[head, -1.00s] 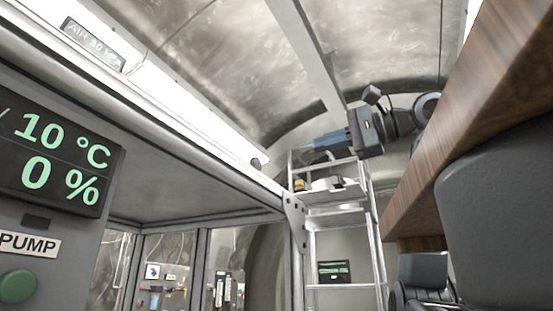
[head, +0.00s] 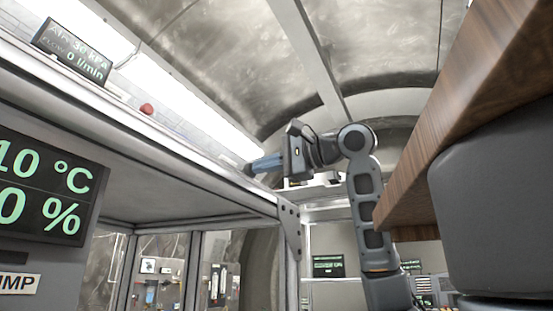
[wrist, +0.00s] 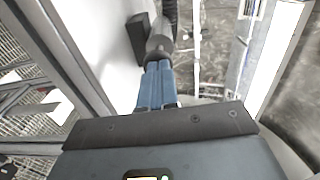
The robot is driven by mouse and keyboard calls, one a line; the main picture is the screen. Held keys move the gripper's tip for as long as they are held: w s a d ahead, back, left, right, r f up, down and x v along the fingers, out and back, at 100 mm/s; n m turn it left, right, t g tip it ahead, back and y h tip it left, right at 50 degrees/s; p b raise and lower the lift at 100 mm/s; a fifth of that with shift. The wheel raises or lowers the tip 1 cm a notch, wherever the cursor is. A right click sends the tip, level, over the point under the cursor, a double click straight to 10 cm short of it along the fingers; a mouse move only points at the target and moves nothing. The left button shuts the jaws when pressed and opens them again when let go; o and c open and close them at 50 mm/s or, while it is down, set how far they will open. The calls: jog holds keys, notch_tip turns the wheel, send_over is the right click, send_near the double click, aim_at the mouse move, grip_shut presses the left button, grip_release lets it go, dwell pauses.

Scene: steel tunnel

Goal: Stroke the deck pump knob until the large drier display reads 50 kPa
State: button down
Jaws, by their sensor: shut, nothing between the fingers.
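My gripper (head: 254,166) is shut and empty, at the deck's right end in the head view. A dark grey knob (wrist: 160,46) stands just ahead of my fingertips (wrist: 158,64) in the wrist view. I cannot tell whether they touch. A dark display (head: 72,52) at the upper left of the head view appears to read AIR 30 kPa, FLOW 0 l/min; the pressure figure is blurred. A larger panel display (head: 45,190) at the left edge shows 10 °C and 0 %, partly cut off.
A red round knob (head: 147,109) sits on the deck beyond its front edge (head: 170,150). A wooden slab (head: 470,110) and a dark grey padded block (head: 490,200) fill the right side. A shelf with small items (head: 325,185) stands behind my arm.

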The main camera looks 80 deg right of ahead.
aim_at(248, 169)
jog(key=shift+w, duration=0.1)
jog(key=shift+x, duration=1.75)
